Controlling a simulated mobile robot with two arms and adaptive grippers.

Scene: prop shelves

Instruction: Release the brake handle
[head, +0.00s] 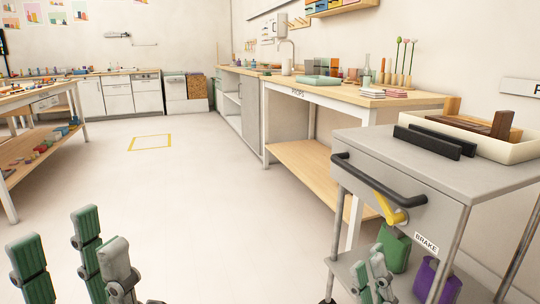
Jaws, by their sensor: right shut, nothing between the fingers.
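The brake handle (388,207) is a yellow lever on the front of a grey cart (440,178), above a white label reading BRAKE (426,244). It slants down to the right, ending in a wider yellow part just under the black push bar (378,178). My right gripper (371,264) is shut and empty, below the handle in the picture and apart from it, in front of the cart's lower part. My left gripper (68,243) is at the bottom left, its green and grey fingers spread apart and empty, far from the cart.
The cart top holds black blocks (434,141) and a cream tray (520,151) with brown wooden pieces. A green item (397,247) and a purple item (431,281) stand lower on the cart. A props bench (320,92) stands behind.

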